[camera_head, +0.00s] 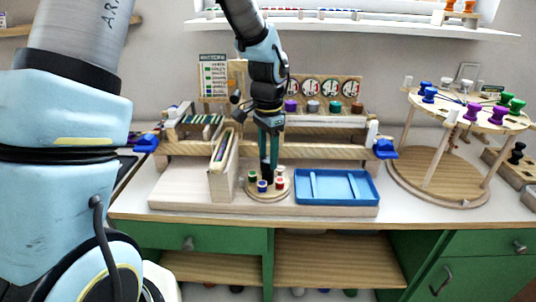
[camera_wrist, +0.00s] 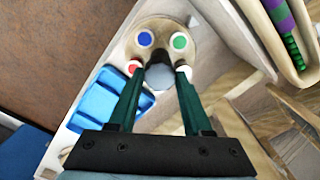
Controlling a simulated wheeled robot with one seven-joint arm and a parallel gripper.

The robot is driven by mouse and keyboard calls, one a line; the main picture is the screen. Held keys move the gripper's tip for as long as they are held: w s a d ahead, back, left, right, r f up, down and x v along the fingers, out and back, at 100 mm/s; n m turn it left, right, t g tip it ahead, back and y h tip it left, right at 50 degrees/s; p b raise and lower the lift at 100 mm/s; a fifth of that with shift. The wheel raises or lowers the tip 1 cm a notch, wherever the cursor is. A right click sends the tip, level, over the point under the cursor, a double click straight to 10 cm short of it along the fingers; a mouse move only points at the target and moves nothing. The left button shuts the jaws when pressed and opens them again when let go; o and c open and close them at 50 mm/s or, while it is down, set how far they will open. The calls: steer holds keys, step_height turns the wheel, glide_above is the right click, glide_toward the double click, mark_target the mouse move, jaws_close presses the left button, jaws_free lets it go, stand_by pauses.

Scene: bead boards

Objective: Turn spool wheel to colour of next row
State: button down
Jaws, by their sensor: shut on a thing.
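The spool wheel (camera_head: 268,194) is a round wooden disc on the board at the bench's middle; it also shows in the wrist view (camera_wrist: 166,28). It bears a green spool (camera_head: 251,175), a blue spool (camera_head: 262,186), a red spool (camera_head: 280,183) and a white spool (camera_head: 281,170). In the wrist view, blue (camera_wrist: 145,39) and green (camera_wrist: 180,42) are at the top, red and white beside my fingertips. My gripper (camera_wrist: 162,76) points down and is shut on the wheel's grey centre knob (camera_wrist: 168,78). A pattern card (camera_head: 213,78) with coloured rows stands behind; its details are too small to read.
A blue tray (camera_head: 336,187) lies right of the wheel, and a wooden holder with a narrow slot (camera_head: 222,172) stands close on its left. A loom frame (camera_head: 325,152) crosses behind. A round stand (camera_head: 437,185) with several spools is at the right.

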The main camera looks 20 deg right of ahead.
steer(key=shift+c, duration=1.6)
jaws_free()
steer(key=shift+r, duration=0.1)
step_height(320, 180, up, 11)
steer(key=b, duration=0.2)
steer(key=shift+f, duration=0.2)
steer(key=a+f+n, duration=0.1)
steer(key=a+n, duration=0.1)
steer(key=a, duration=0.3)
steer(key=w+a+f+n, duration=0.1)
steer(key=a+n, duration=0.1)
steer(key=a, duration=0.3)
steer(key=w+a+f+n, duration=0.1)
steer(key=a+n, duration=0.1)
steer(key=a, duration=0.3)
steer(key=shift+f+t, duration=0.25)
steer(key=shift+t, duration=0.05)
steer(key=s+a+f+n, duration=0.2)
steer(key=a+n, duration=0.2)
steer(key=a, duration=0.3)
steer(key=s+a+f+n+t, duration=0.1)
steer(key=s+a+f+n, duration=0.1)
steer(key=a, duration=0.6)
steer(key=s+n, duration=0.1)
steer(key=n, duration=0.1)
steer(key=shift+s+a+n, duration=0.2)
steer(key=shift+s+n, duration=0.05)
steer(key=shift+n, duration=0.15)
